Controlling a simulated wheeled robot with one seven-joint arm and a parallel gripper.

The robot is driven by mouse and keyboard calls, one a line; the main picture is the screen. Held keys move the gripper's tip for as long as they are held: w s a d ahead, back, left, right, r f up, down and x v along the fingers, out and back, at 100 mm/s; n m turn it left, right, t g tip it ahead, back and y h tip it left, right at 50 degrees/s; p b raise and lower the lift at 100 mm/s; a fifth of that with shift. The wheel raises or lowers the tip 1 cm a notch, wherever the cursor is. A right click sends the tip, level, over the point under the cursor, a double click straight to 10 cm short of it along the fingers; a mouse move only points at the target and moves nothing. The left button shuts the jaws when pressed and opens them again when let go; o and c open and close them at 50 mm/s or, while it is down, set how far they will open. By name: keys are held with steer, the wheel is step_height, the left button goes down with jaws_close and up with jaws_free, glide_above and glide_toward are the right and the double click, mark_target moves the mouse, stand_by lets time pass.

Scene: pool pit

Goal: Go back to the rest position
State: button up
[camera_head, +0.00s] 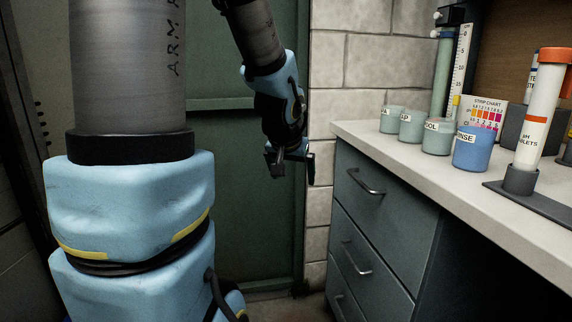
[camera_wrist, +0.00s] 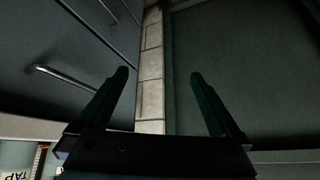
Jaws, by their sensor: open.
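My gripper (camera_head: 291,170) hangs in the air in the head view, in front of the dark green door and just left of the drawer cabinet. In the wrist view its two fingers (camera_wrist: 159,88) stand wide apart with nothing between them. It is open and empty. My arm, with light blue covers, fills the left of the head view and hides part of the door.
A counter (camera_head: 365,140) stands at the right over grey drawers (camera_head: 375,220) with metal handles. Several labelled cups, among them a blue rinse cup (camera_head: 473,148), a strip chart (camera_head: 487,115) and a pH tablets tube (camera_head: 537,120), stand on it. A block wall (camera_head: 375,65) is behind.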

steer(key=s+a+f+n+g+y+p, duration=0.1)
steer(key=s+a+f+g, duration=0.25)
steer(key=s, duration=0.35)
steer(key=s+a+f+n+g, duration=0.1)
steer(key=s+a+f+g, duration=0.1)
steer(key=s+a+f, duration=0.4)
step_height(320, 180, up, 20)
steer(key=d+p, duration=0.1)
steer(key=p, duration=1.6)
steer(key=shift+f, duration=0.25)
